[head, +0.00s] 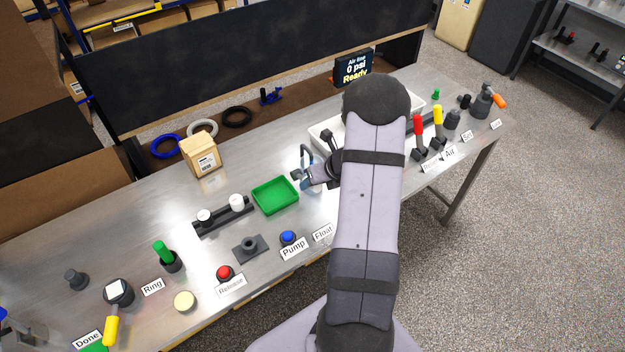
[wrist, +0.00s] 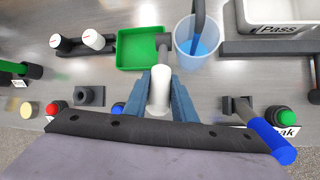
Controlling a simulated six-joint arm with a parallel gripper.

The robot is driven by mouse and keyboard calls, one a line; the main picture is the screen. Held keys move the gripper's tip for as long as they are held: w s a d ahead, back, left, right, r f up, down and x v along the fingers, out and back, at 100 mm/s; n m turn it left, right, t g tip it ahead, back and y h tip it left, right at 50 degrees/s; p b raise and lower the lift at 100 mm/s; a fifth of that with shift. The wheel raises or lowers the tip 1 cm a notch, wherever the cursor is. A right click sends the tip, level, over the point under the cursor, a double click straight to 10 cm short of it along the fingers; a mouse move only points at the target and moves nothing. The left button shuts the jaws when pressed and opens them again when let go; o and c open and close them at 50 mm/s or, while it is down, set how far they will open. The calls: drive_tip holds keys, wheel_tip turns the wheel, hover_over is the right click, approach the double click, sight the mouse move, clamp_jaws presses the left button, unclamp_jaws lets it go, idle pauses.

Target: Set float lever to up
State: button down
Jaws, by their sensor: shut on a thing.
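The float lever (wrist: 160,88) has a white handle and shows in the middle of the wrist view, between the two blue fingers of my gripper (wrist: 160,84). The fingers are shut on the handle. In the head view, the Float label (head: 323,233) lies on the front of the bench, and my arm hides most of the gripper and the lever.
A green tray (head: 275,195) and a clear beaker of blue liquid (wrist: 196,42) stand close behind. The blue Pump button (head: 288,237) is to the left. A blue-handled lever (wrist: 270,138) and a green button (wrist: 286,116) are to the right.

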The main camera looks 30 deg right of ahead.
idle(0.3)
drive_tip(key=c, duration=1.5)
unclamp_jaws()
drive_tip(key=shift+o, duration=0.2)
drive_tip(key=shift+r, duration=0.1)
drive_tip(key=b+v, duration=0.1)
drive_tip(key=v, duration=0.6)
drive_tip(key=shift+s, duration=0.1)
drive_tip(key=shift+c, duration=0.3)
